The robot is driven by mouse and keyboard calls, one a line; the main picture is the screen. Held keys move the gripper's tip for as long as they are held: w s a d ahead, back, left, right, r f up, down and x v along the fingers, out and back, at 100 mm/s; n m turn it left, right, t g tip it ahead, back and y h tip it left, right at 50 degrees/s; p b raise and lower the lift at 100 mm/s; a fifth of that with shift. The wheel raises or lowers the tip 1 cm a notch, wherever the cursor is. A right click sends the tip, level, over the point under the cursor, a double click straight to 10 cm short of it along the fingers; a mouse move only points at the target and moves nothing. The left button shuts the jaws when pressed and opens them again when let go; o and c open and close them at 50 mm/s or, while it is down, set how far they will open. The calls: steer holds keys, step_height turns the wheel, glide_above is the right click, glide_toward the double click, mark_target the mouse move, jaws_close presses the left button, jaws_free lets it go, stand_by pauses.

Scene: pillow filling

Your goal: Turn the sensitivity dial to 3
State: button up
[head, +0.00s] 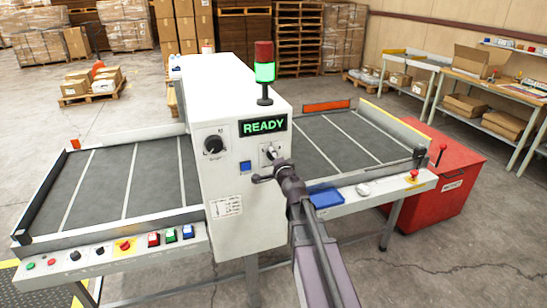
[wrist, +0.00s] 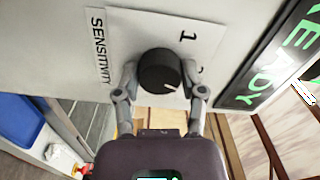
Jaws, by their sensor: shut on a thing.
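The sensitivity dial (wrist: 158,72) is a round black knob on a pale plate in the wrist view. Its label "SENSITIVITY" runs along the plate's left side. A "1" is printed at upper right, with another mark below it partly hidden by a finger. The dial's white pointer line slants to the lower right. My gripper (wrist: 160,80) is shut on the dial, one finger on each side. In the head view my gripper (head: 267,164) is at the right-hand dial (head: 271,152), below the green READY display (head: 264,125), and partly covers it.
The white machine cabinet (head: 245,205) also bears a left black dial (head: 213,144) and a blue button (head: 245,167). Conveyor beds (head: 110,180) extend on both sides. A red box (head: 452,180) stands at right.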

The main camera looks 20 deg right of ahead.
steer(key=m, duration=0.4)
steer(key=shift+m, duration=2.2)
steer(key=o, duration=1.2)
steer(key=shift+c, duration=0.2)
steer(key=s, duration=0.7)
steer(key=shift+s, duration=0.25)
